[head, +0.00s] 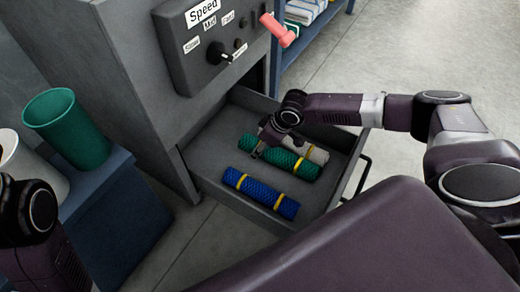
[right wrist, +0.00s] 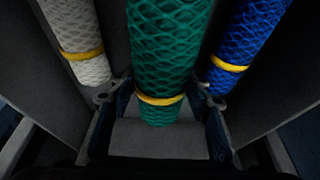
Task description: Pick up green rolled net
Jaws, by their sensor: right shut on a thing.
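The green rolled net (head: 304,168) with yellow bands lies in the open grey drawer, between a white rolled net (head: 315,153) and a blue rolled net (head: 260,192). My right gripper (head: 267,149) reaches down over its left part. In the right wrist view the green net (right wrist: 162,50) runs between the two fingers of the right gripper (right wrist: 162,102), which is shut on it near a yellow band. The white net (right wrist: 75,35) and the blue net (right wrist: 240,45) are outside the fingers. Part of my left arm shows at the lower left, but its gripper is out of view.
The drawer (head: 205,178) stands out from a grey cabinet (head: 120,60) with a speed control panel (head: 208,45) and a red handle (head: 277,30). A green cup (head: 68,128) and a white container (head: 30,165) stand on a blue surface at left. A blue shelf (head: 318,28) is behind.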

